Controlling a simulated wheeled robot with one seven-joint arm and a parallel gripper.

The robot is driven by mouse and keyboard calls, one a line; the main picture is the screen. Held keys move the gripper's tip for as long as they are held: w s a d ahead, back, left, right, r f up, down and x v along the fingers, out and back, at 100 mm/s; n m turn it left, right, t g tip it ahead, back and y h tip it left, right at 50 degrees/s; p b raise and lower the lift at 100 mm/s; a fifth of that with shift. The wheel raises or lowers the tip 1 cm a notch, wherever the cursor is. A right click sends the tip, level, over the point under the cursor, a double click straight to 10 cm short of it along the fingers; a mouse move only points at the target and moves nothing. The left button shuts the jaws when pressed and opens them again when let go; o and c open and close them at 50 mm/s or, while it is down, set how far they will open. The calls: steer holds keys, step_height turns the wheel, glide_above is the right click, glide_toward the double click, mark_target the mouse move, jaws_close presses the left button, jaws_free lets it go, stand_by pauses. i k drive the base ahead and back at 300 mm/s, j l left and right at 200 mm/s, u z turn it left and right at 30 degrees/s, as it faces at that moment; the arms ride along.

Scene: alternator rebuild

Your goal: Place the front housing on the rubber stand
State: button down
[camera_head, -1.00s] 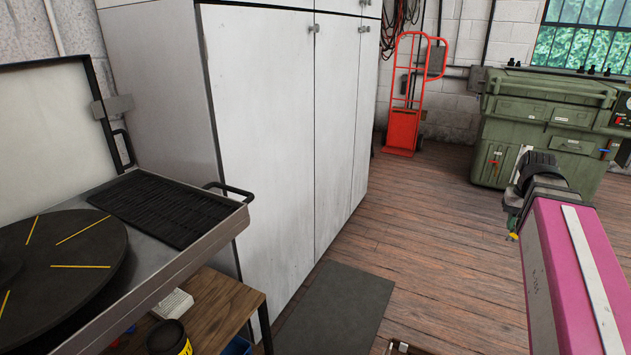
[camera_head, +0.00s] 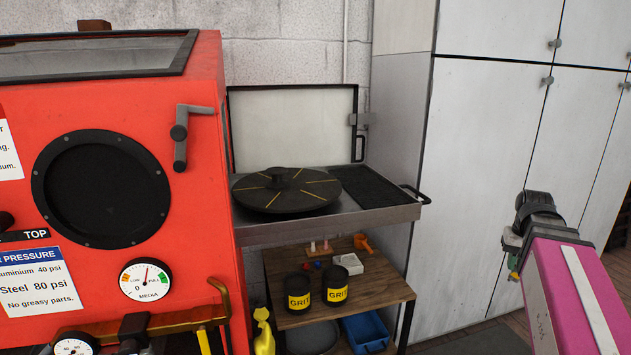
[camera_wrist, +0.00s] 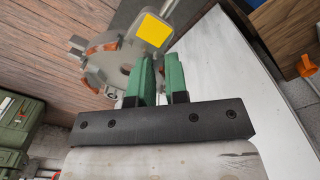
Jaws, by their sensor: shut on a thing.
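The front housing (camera_wrist: 115,65) is a grey metal casting with copper-coloured parts and a yellow patch, in the upper part of the wrist view. My gripper (camera_wrist: 161,62) has two green fingers shut on its edge, and it hangs in the air. In the head view my gripper (camera_head: 513,258) is at the right, in front of the white cabinet, largely hidden by my wrist and pink arm; the housing cannot be made out there. I cannot identify a rubber stand in either current view.
A red blasting cabinet (camera_head: 200,260) fills the left. Beside it a steel tray bench (camera_head: 340,222) carries a black turntable (camera_head: 287,190) and a ribbed black mat (camera_head: 368,187). Below is a wooden shelf (camera_head: 375,291) with grit tins (camera_head: 336,286). White cabinets (camera_head: 480,170) stand right.

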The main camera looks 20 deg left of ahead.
mark_target(277, 170)
steer(key=u, duration=1.45)
